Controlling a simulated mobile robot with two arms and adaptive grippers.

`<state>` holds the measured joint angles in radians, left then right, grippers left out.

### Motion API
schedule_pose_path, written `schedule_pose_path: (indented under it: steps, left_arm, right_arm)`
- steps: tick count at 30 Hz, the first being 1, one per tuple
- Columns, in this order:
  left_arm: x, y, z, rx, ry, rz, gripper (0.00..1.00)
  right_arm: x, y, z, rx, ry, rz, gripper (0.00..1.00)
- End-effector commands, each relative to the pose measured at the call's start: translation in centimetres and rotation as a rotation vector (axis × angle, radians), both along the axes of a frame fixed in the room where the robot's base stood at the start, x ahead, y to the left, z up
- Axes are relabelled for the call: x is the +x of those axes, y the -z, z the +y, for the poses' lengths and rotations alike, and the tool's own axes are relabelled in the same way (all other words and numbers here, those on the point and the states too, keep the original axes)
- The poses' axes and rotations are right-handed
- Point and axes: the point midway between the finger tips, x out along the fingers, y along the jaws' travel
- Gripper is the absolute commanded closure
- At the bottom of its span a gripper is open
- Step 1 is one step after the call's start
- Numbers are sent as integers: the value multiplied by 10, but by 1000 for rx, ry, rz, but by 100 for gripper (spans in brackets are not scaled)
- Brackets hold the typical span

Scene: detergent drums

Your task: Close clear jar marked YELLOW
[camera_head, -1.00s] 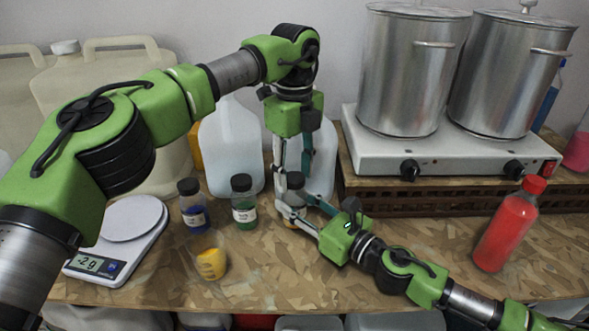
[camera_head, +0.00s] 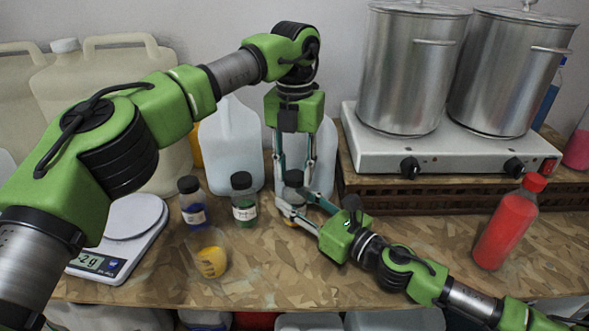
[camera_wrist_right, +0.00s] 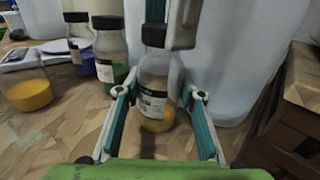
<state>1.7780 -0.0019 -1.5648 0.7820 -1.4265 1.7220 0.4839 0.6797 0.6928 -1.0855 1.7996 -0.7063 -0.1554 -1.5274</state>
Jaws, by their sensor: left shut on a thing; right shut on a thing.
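The clear jar with a white label and yellow contents (camera_wrist_right: 156,92) stands upright on the table, its writing too small to read. It is partly hidden in the head view. Its black lid (camera_wrist_right: 154,36) sits on the mouth; I cannot tell how tight it is. My right gripper (camera_head: 294,207) is shut around the jar's body from the front right. My left gripper (camera_head: 293,178) points straight down from above and is shut on the lid.
A blue jar (camera_head: 194,208) and a green jar (camera_head: 243,208), both black-lidded, stand to the left. A red bottle (camera_head: 506,225) and hotplate (camera_head: 440,155) are right. The front middle is clear.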

Motion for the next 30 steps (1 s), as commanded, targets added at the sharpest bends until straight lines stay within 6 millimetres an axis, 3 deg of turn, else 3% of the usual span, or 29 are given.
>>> schedule_pose_path:
  steps: [24,26,30]
  left_arm:
    - [0,1,0,-1,1526,-1,95]
    - [1,1,-1,-1,1606,-1,95]
    - [1,1,0,0,1603,-1,95]
  right_arm:
    - [-1,-1,1,1,-3,-1,100]
    - [-1,-1,1,1,-3,-1,100]
    - [-1,-1,1,0,-3,-1,100]
